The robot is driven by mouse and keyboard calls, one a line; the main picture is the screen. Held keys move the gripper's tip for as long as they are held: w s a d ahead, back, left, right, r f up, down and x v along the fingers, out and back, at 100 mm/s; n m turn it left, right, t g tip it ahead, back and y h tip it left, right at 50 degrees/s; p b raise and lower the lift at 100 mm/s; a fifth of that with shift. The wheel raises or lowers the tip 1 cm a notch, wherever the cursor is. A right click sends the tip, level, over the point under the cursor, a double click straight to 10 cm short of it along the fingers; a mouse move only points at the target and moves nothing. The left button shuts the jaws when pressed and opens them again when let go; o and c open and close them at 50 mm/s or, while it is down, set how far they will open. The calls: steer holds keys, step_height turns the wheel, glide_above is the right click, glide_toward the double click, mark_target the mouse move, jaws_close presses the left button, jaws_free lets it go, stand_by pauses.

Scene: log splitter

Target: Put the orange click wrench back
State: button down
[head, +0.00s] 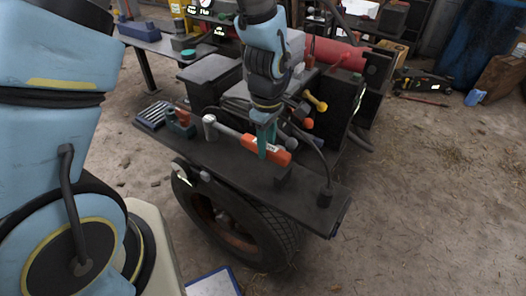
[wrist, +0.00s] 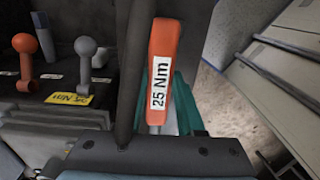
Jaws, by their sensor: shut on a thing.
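The orange click wrench (head: 277,157) has an orange handle and a grey shaft ending in a round grey head at its left, over the black fender (head: 240,176) of the log splitter. My gripper (head: 266,140) has teal fingers and is shut on the handle from above. In the wrist view the orange handle (wrist: 161,60) bears a white "25 Nm" label, and a teal finger (wrist: 188,100) shows beside it. I cannot tell whether the wrench rests on the fender or hangs just above it.
Levers with orange (wrist: 28,42) and grey (wrist: 86,47) knobs stand near the handle. A blue-grey slotted tray (head: 152,116) and a green-and-red item (head: 179,122) sit at the fender's left. A black hose (head: 324,165) rises at the right. The tyre (head: 255,228) is below.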

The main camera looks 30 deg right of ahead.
steer(key=shift+f+p, duration=0.4)
steer(key=shift+f, duration=1.45)
steer(key=c, duration=0.5)
jaws_free()
steer(key=shift+f, duration=0.15)
step_height(320, 180, up, 11)
steer(key=shift+f+b, duration=0.1)
steer(key=shift+b, duration=1.05)
steer(key=w+a+r+m, duration=0.1)
steer(key=w+a+m, duration=0.1)
steer(key=a, duration=0.8)
steer(key=w+a+r+m+t, duration=0.1)
steer(key=w+a, duration=0.3)
steer(key=a, duration=0.6)
steer(key=w+a+r+m, duration=0.3)
steer(key=a+m, duration=0.1)
steer(key=a, duration=0.6)
steer(key=shift+a+r+t, duration=0.1)
steer(key=shift+a+t, duration=0.15)
steer(key=shift+t, duration=0.05)
